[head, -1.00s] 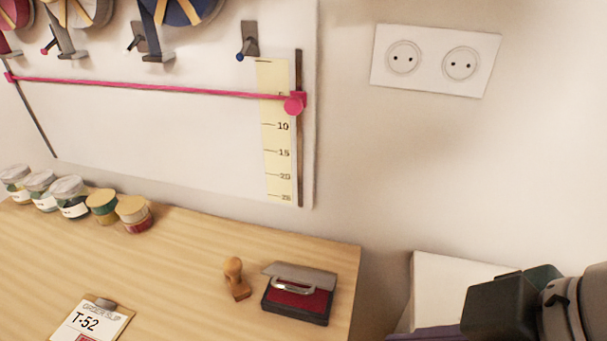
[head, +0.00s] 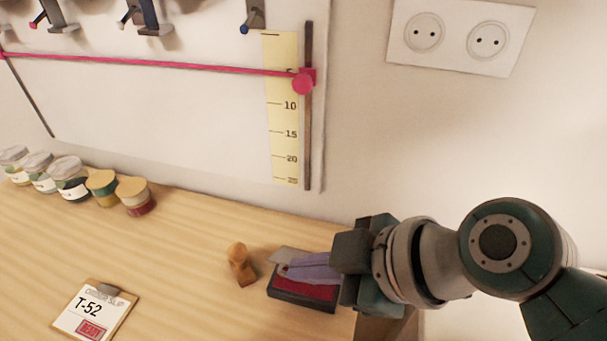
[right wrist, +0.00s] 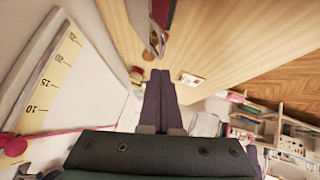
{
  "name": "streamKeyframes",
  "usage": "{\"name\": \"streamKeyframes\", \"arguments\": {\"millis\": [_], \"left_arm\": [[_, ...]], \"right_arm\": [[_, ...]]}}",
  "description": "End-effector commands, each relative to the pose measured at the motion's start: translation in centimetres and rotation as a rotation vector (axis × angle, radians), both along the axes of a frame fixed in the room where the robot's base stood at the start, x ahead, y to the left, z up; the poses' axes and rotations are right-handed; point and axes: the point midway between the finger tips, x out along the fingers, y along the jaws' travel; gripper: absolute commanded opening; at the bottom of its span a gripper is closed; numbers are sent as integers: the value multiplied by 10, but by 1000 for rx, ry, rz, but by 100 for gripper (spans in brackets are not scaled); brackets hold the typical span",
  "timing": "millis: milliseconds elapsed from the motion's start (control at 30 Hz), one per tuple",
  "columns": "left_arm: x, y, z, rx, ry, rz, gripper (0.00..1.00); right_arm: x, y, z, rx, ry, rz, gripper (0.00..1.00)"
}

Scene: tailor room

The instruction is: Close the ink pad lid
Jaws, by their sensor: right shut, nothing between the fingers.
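The ink pad (head: 305,292) lies on the wooden table near its right edge, with its red pad showing. Its grey lid (head: 287,255) stands open, tilted up at the back. My right gripper (head: 284,270) reaches in from the right, its purple fingers shut and empty. In the head view the fingers cross over the pad and cover much of the lid and its handle; I cannot tell whether they touch. The right wrist view shows the shut fingers (right wrist: 161,75) and part of the ink pad (right wrist: 160,11) at the top edge. My left gripper is not in view.
A wooden stamp (head: 241,265) stands just left of the ink pad. An order slip clipboard (head: 94,311) lies at the front left. Several jars (head: 103,188) line the back of the table. A wall board with a ruler (head: 284,120) rises behind. The table's middle is clear.

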Motion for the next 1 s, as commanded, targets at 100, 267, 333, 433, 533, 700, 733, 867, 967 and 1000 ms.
{"name": "streamKeyframes", "arguments": {"millis": [100,267,333,433,533,700,733,867,967,1000], "left_arm": [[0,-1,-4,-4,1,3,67],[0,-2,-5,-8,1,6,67],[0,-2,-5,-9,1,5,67],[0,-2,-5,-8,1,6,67],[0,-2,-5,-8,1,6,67],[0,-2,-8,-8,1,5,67],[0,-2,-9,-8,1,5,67],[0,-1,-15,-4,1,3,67],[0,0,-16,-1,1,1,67],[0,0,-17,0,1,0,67]], "right_arm": [[4,-1,-12,0,-1,-1,0],[5,-3,-18,0,-1,-1,0],[5,-3,-19,0,-1,-1,0],[5,-3,-19,0,-1,-1,0],[5,-3,-18,0,-1,-1,0],[5,-3,-21,-3,-10,0,0],[5,-3,-22,-5,-16,0,0],[6,-3,-25,-14,-44,0,0],[6,-3,-26,-18,-56,-1,0],[6,-3,-26,-20,-61,-1,0]]}}
